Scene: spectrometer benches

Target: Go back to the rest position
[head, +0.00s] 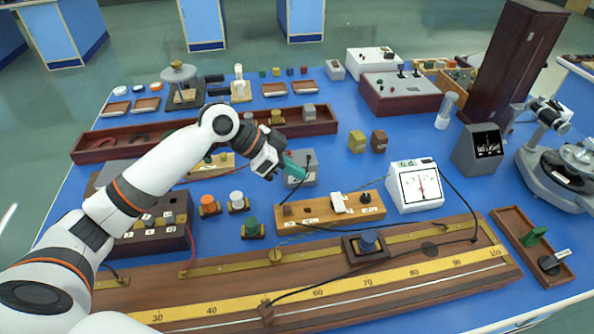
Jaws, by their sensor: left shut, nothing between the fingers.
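My left arm reaches in from the left over the blue bench (335,150). Its gripper (284,166) is above the middle of the bench, shut and empty. A teal piece shows at its tip, in front of a grey box (302,178); whether the two touch cannot be told. My right gripper is not in view.
A long wooden rail with a yellow scale (345,292) runs along the front. A white meter (414,186) stands right of a wooden switch board (320,212). A tall dark cabinet (508,75) and a grey instrument (478,150) are at the right. Small blocks stand behind the gripper.

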